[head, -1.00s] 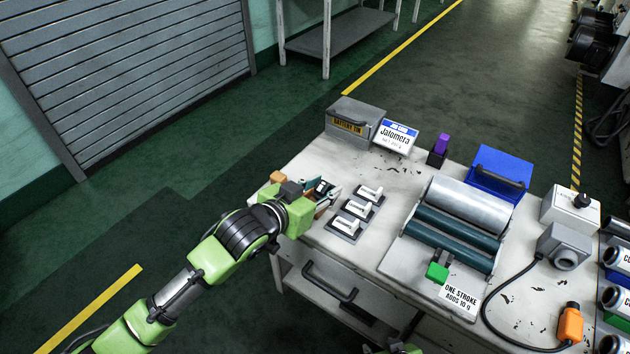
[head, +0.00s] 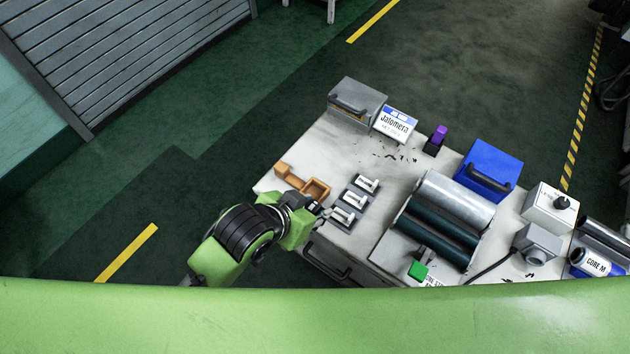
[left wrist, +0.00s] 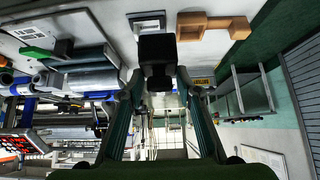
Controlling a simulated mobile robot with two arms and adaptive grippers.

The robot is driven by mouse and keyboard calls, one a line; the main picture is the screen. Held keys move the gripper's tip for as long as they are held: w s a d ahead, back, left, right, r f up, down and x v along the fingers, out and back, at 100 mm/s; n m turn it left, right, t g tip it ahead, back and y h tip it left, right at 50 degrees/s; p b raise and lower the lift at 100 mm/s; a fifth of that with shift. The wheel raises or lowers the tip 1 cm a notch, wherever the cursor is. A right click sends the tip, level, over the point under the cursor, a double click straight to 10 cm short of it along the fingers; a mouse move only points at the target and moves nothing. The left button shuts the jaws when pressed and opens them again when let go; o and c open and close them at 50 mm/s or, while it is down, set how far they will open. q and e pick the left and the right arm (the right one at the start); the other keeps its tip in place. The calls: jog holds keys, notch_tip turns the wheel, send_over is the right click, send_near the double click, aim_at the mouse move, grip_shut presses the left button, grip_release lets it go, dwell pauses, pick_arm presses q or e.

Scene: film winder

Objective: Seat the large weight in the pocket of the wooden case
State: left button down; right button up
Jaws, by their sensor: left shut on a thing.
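The wooden case (head: 291,177) is orange-brown and lies at the table's left edge in the head view; its square pocket looks empty. It also shows at the top of the left wrist view (left wrist: 205,27). My left gripper (head: 320,209) is at the table's edge, just in front of the case. In the left wrist view the gripper (left wrist: 158,82) is shut on a dark block with a narrower stem, which I take for the large weight (left wrist: 157,48). It appears beside the case, apart from it. The weight is hard to make out in the head view. My right gripper is out of view.
Grey holders with white pieces (head: 348,200) stand just right of the case. A roller machine (head: 445,215), a blue box (head: 488,170) and a grey tin (head: 356,100) stand farther right and back. The tabletop behind the case is clear.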

pick_arm(q)
jog(key=w+f, duration=0.3)
jog(key=w, duration=0.5)
send_over(320, 184)
jog(key=s+a, duration=0.1)
jog(key=s, duration=0.1)
jog(key=f, duration=0.6)
jog(key=shift+a, duration=0.2)
jog(key=shift+w+f+b, duration=0.1)
jog(key=shift+f+b, duration=0.25)
jog(key=shift+f, duration=1.4)
jog(key=shift+f, duration=0.15)
jog(key=c, duration=1.5)
grip_release()
